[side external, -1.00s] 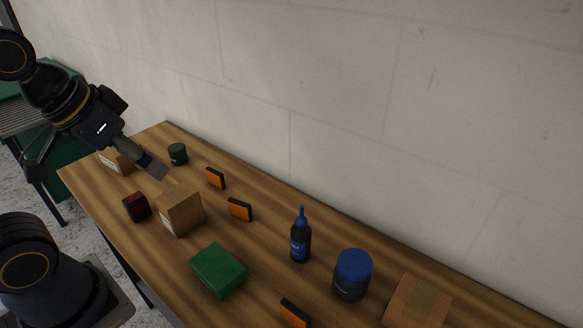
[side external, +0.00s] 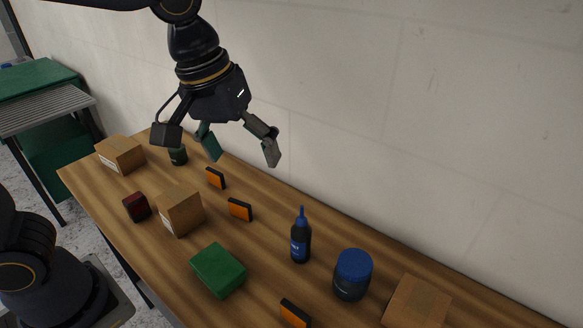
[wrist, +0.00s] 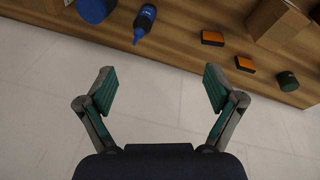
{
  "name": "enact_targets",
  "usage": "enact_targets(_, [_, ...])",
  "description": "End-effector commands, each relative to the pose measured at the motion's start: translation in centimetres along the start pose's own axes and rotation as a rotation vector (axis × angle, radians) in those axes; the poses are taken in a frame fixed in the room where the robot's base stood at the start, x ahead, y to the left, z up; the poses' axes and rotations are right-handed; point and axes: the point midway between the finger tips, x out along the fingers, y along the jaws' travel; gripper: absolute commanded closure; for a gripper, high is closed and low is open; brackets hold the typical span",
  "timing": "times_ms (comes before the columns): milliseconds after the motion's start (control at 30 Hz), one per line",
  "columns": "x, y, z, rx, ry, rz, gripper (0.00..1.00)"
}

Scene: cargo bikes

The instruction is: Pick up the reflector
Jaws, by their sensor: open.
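Three orange blocks with black edges, which look like reflectors, are on the wooden table. One reflector (side external: 216,178) is near the back edge, a second reflector (side external: 240,209) is just in front and right of it, and a third reflector (side external: 294,313) is at the bottom of the side view. Two of them show in the wrist view, one (wrist: 212,38) beside the box and one (wrist: 245,63) near the table edge. My gripper (side external: 240,149) is open and empty, above the back of the table. In the wrist view its fingers (wrist: 160,90) have only pale wall between them.
A dark red block (side external: 137,207), cardboard boxes (side external: 182,210), a green box (side external: 218,270), a blue-capped bottle (side external: 300,243), a blue-lidded jar (side external: 352,275) and a dark green jar (side external: 178,155) stand on the table. The pale wall (side external: 420,110) runs along the back.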

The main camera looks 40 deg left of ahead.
Motion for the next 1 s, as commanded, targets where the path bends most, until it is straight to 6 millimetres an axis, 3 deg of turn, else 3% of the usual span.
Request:
enact_targets(33, [1.8, 2.9, 1.1, 0.045, -0.053, -0.024, 0.08])
enact_targets(100, [3.9, 6.0, 2.9, 0.103, -0.106, -0.053, 0.08])
enact_targets(200, [6.6, 9.0, 5.8, 0.207, -0.163, -0.091, 0.08])
enact_targets(267, [7.8, 9.9, 7.4, 0.255, -0.188, -0.111, 0.08])
enact_targets(400, [9.3, 10.4, 9.7, 0.312, -0.215, -0.137, 0.08])
enact_targets(567, [11.8, 9.9, 10.3, 0.315, -0.217, -0.139, 0.08])
enact_targets(800, [17.3, 8.9, 11.3, 0.314, -0.217, -0.138, 0.08])
enact_targets(1000, [19.8, 8.6, 11.8, 0.313, -0.214, -0.134, 0.08])
